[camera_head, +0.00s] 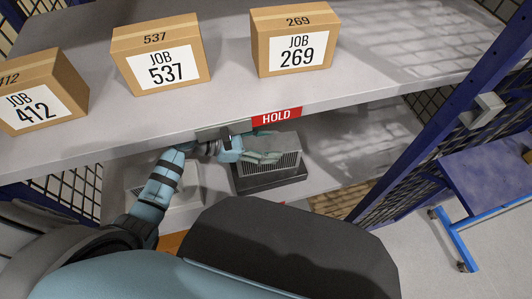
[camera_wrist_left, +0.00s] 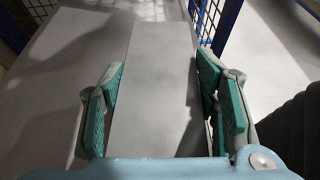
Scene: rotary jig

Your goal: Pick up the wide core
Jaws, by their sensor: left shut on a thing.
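The wide core looks to be a grey block with a slotted side (camera_head: 288,142) on the lower shelf, at or just above a dark base (camera_head: 270,181). My left gripper (camera_head: 262,156) reaches in under the upper shelf and is shut on this block. In the left wrist view the teal fingers (camera_wrist_left: 165,105) stand on both sides of the grey block (camera_wrist_left: 155,75), which fills the space between them. My fingers hide part of the block in the head view. I cannot tell whether it touches the base. My right gripper is in neither view.
The upper shelf (camera_head: 380,60) overhangs the block and carries boxes JOB 412 (camera_head: 36,92), JOB 537 (camera_head: 160,52) and JOB 269 (camera_head: 294,38). Its edge bears a red HOLD label (camera_head: 276,117). A blue post (camera_head: 440,112) stands right. The lower shelf has free room right of the block.

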